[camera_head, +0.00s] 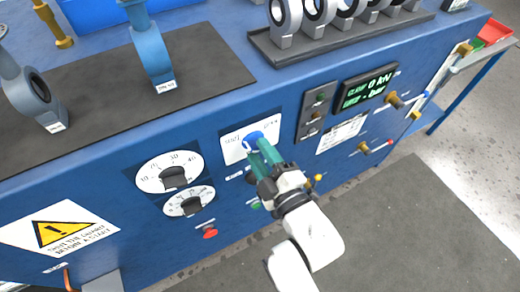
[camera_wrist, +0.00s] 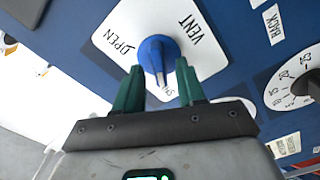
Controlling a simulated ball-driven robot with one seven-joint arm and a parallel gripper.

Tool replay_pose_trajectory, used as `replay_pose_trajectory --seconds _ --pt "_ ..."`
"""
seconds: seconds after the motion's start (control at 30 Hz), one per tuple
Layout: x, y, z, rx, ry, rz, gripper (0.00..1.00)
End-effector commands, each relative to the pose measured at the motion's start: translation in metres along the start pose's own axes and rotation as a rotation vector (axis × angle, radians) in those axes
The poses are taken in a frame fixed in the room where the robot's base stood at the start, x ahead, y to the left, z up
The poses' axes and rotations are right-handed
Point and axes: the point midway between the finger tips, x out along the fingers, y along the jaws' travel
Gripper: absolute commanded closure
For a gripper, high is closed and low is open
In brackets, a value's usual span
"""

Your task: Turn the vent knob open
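The blue vent knob (camera_head: 255,139) sits on a white label plate (camera_head: 236,150) on the front of the blue bench. In the wrist view the knob (camera_wrist: 157,48) has a narrow grip that points down the picture, towards small lettering partly hidden by my right finger. The plate (camera_wrist: 203,62) reads OPEN at left and VENT at upper right. My gripper (camera_wrist: 159,74) has teal fingers, one on each side of the knob's grip, with visible gaps. It is open; I cannot tell how far the tips reach along the grip. In the head view my gripper (camera_head: 257,156) is at the knob.
Two dials (camera_head: 167,172) (camera_head: 189,202) are left of the knob, and a red button (camera_head: 210,233) is below. A switch panel (camera_head: 315,113) and a green-lit display (camera_head: 366,87) are to the right. Brass valves (camera_head: 376,146) stick out further right. The floor in front is clear.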

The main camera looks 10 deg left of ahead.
Motion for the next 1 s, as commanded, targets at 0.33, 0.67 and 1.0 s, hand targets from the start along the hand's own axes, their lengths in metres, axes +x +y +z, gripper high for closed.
replay_pose_trajectory --seconds 0.33,0.67,1.0 --pt "0.0089 -0.0001 -0.0001 0.000 0.000 0.000 0.61" --pt "0.0086 0.0000 -0.0002 0.000 0.000 0.000 0.85" --pt "0.0085 -0.0002 -0.0002 0.000 0.000 -0.001 1.00"
